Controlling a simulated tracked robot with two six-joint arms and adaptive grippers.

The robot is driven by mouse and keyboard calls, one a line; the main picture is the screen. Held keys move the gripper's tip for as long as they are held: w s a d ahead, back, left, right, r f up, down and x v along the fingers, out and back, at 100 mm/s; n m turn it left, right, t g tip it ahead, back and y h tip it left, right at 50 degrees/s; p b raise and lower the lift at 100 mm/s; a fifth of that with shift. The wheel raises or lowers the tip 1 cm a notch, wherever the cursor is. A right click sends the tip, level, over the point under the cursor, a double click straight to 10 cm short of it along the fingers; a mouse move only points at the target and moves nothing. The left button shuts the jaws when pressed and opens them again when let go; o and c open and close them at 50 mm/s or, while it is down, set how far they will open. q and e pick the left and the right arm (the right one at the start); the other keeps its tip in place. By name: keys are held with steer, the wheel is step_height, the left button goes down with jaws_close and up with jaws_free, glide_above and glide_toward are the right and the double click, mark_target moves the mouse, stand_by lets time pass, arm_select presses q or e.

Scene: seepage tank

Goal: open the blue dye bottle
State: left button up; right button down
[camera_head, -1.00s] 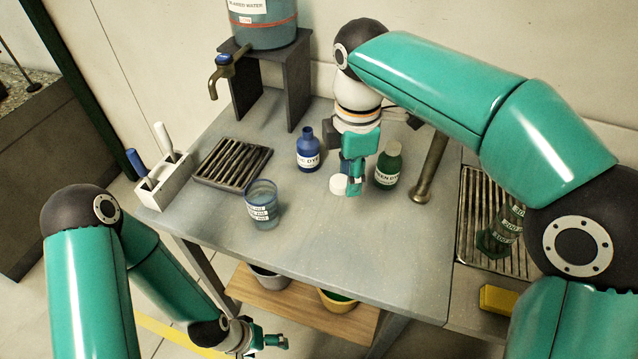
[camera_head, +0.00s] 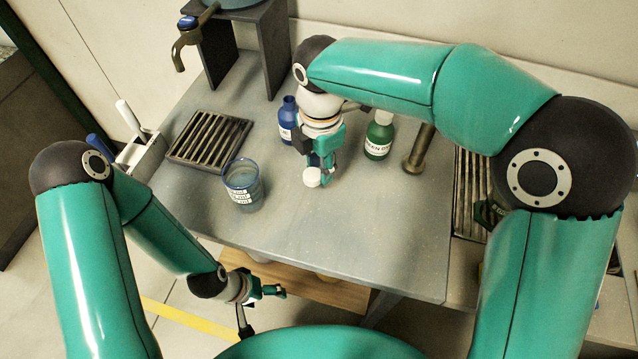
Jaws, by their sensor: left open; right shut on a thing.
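The blue dye bottle (camera_head: 286,122) stands upright on the grey table, partly hidden behind my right gripper. Its blue neck shows with no white cap on it. My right gripper (camera_head: 320,176) points down in front of the bottle, to its right, shut on a round white cap (camera_head: 312,177). The cap appears to be held just above the tabletop; any gap is hard to see. My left gripper (camera_head: 276,291) is open and empty, low beyond the table's front edge and far from the bottle.
A green dye bottle (camera_head: 378,138) stands right of my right gripper, near a metal post (camera_head: 418,150). A glass beaker (camera_head: 243,186) stands front left, with a slatted rack (camera_head: 209,138) and a white marker holder (camera_head: 138,154) beyond. The table's front middle is clear.

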mark_target(320, 193)
steer(key=shift+f, duration=3.2)
steer(key=shift+f, duration=0.1)
steer(key=c, duration=0.8)
jaws_free()
step_height(320, 193, up, 12)
steer(key=shift+r, duration=0.1)
